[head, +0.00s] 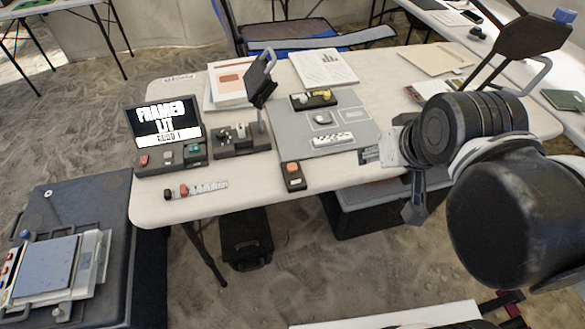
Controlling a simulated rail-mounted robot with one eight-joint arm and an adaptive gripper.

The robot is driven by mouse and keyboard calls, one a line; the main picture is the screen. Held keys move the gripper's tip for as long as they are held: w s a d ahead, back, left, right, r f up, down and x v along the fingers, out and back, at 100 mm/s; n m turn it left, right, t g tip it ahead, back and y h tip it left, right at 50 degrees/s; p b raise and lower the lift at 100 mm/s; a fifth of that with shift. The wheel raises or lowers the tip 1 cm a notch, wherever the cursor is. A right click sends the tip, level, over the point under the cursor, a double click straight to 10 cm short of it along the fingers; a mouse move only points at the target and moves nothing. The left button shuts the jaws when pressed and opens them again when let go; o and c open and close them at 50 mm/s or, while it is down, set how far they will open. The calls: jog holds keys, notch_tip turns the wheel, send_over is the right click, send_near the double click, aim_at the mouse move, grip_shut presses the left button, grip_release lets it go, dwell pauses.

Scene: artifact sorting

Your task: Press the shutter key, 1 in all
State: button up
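A small dark key box with an orange button (292,170) lies at the front edge of the table; I take it to be the shutter key. Nothing touches it. A screen (163,120) at the left reads "FRAMED", "LIT" and a smaller last line that seems to say "READY". A control unit with red, grey and green buttons (170,158) sits below it. My gripper (408,190) is to the right of the key, over the table's front edge and apart from the key. Its fingers are partly hidden and overlap, so their opening is unclear.
A camera-like device on a stand (261,80) rises left of a grey mat (352,110). The mat holds a small object, a scale strip (332,140) and a dark tray (313,99). Papers lie behind. A colour scale strip (205,188) lies at the front left.

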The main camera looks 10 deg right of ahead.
grip_shut()
dwell(1.2)
